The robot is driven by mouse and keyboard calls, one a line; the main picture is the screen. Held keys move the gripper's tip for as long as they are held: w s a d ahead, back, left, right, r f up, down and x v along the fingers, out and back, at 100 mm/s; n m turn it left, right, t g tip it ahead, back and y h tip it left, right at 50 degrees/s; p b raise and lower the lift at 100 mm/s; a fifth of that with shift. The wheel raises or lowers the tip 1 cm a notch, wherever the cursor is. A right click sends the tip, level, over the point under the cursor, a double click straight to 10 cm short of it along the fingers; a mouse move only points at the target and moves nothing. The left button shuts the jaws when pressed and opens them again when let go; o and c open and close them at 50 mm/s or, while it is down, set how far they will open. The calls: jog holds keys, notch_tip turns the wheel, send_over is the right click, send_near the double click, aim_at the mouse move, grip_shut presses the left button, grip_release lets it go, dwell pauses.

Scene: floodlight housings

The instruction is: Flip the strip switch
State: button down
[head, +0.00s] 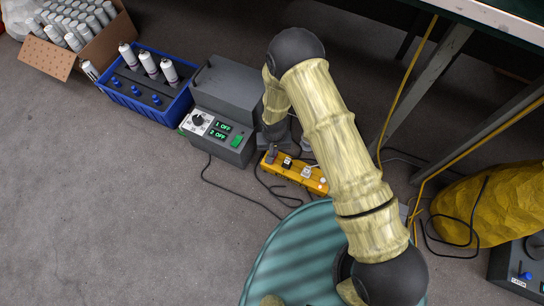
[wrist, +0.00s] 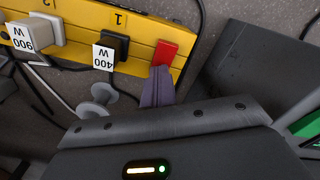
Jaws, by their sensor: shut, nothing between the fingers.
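The yellow power strip (head: 312,181) lies on the floor next to the grey control box, partly covered by my arm in the head view. It also shows across the top of the wrist view (wrist: 75,48). Its red switch (wrist: 166,52) is at the end beside the plug tagged 400 W (wrist: 114,45). My gripper (wrist: 160,72) is shut and empty, its purple-grey fingertips right at the lower edge of the red switch. I cannot tell whether they touch it. In the head view my gripper (head: 271,154) is over the strip's left end, and the switch is hidden.
The grey control box (head: 228,104) reads "1 OFF" and "2 OFF". A second plug (wrist: 42,32) is tagged 900 W. A blue crate (head: 151,107) with canisters and a cardboard box (head: 88,52) stand left. Black cables lie around the strip. The lower-left floor is clear.

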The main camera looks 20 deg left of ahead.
notch_tip(320, 180, up, 7)
jog(key=p, duration=0.6)
dwell(0.4)
dwell(0.6)
